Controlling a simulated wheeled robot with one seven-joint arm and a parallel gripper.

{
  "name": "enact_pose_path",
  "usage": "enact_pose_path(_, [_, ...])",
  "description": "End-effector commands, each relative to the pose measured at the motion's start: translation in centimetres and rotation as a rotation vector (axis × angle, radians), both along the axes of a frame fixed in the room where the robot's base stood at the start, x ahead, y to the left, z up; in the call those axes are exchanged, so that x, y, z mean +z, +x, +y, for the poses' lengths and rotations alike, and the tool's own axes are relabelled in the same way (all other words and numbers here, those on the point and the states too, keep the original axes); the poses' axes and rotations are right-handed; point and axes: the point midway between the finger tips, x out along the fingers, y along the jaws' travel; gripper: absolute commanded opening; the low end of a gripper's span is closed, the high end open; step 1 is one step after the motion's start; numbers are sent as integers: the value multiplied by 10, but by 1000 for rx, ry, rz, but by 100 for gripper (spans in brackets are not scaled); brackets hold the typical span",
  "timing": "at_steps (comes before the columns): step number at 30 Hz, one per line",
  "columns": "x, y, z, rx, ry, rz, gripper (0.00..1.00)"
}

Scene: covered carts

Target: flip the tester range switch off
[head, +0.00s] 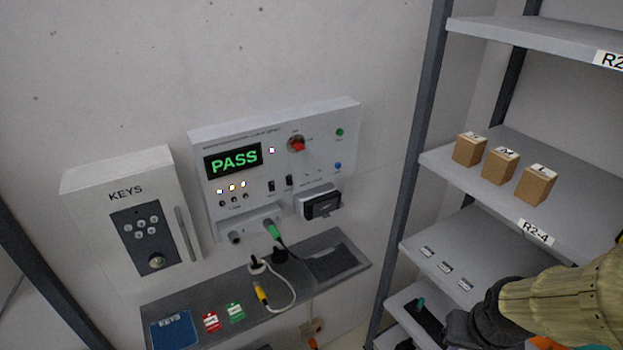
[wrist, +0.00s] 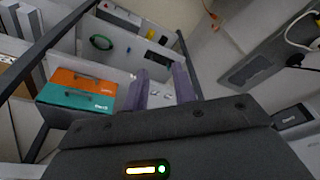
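The tester (head: 330,118) is a pale grey box on the wall in the head view, with a green PASS display (head: 233,160) and a red knob (head: 297,145). Two small black switches, a left one (head: 271,187) and a right one (head: 289,182), sit low on its face. Their labels are too small to read, so I cannot tell which is the range switch or its position. My gripper (wrist: 160,82) shows in the wrist view with its two fingers apart and nothing between them. My arm is at the lower right of the head view, well away from the tester.
A KEYS box (head: 120,190) hangs left of the tester. Below is a narrow grey ledge (head: 190,298) with tags, plugs and a cable. A rack (head: 425,160) with small cardboard boxes (head: 502,165) stands at the right. Orange and teal cases (wrist: 82,92) show in the wrist view.

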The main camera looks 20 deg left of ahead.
Motion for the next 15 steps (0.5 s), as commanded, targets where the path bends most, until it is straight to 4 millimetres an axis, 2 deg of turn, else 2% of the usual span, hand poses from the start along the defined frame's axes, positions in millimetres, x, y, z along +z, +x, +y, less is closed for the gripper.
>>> enact_pose_path(5, [-2,8,3,14,-3,-27,27])
enact_pose_path(8, [-6,28,10,47,-8,-95,27])
enact_pose_path(11, [-9,58,26,109,-5,-211,27])
enact_pose_path(15, [-7,108,67,221,40,-422,27])
